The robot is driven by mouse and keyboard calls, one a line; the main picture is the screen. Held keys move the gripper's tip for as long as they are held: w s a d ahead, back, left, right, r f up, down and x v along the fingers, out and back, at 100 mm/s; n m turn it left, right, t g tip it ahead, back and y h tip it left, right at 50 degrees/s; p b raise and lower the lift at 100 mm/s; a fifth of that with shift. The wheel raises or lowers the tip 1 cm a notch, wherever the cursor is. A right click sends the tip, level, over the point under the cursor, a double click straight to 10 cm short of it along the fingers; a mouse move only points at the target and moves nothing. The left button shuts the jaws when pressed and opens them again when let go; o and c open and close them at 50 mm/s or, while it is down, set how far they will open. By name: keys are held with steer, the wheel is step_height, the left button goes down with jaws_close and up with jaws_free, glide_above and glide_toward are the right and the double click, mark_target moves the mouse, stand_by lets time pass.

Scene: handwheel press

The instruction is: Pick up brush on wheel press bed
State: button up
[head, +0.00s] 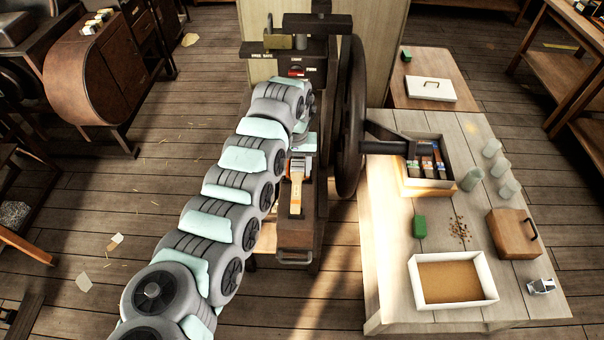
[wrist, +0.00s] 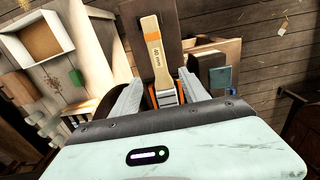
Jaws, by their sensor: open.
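The brush (head: 297,188) has a flat pale wooden handle with a hole at its end. It lies on the wheel press bed (head: 296,238), its handle towards the front. In the wrist view the brush (wrist: 154,45) points away from me, with a metal ferrule and orange at its near end. My gripper (wrist: 160,78) is open, its two grey fingers on either side of the ferrule end, apart from it as far as I can tell. The bristles are hidden by my gripper body. In the head view my wrist covers the back of the bed.
The large dark handwheel (head: 349,115) stands close to the right of my arm. Right of it is a wooden table (head: 395,250) with a white sand tray (head: 453,302), a green block (head: 419,227), several jars and a tool box (head: 425,188). Open floor lies to the left.

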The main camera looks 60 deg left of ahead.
mark_target(296, 186)
step_height(296, 186, down, 8)
steer(key=shift+w+r, duration=0.1)
steer(key=shift+r, duration=0.1)
steer(key=shift+f, duration=0.45)
steer(key=shift+c, duration=0.4)
jaws_close()
